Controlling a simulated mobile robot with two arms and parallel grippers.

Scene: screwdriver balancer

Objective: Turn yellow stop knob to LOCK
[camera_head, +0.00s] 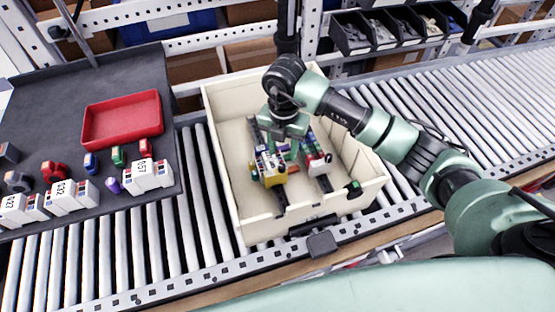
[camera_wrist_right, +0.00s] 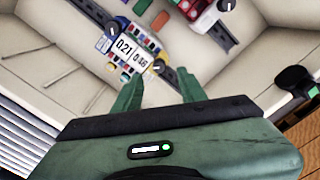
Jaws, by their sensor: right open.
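A small device with a yellow body (camera_head: 273,178) sits on a rail inside the cream bin. In the right wrist view a white counter block (camera_wrist_right: 128,48) reading 021 and 046 has small coloured parts around it and dark round knobs with white marks (camera_wrist_right: 158,67) near it. I cannot tell which knob is the yellow stop knob, and no LOCK label is readable. My right gripper (camera_head: 288,148) reaches down into the bin above these devices. In the wrist view its two green fingers (camera_wrist_right: 160,92) are apart with nothing between them. My left gripper is not in view.
The cream bin (camera_head: 232,190) stands on a roller conveyor (camera_head: 115,255), its walls around my right gripper. Red and white devices (camera_head: 316,162) lie beside the yellow one. At left, a dark tray (camera_head: 40,115) holds a red tray (camera_head: 122,118) and several small blocks. Black part bins (camera_head: 390,30) stand behind.

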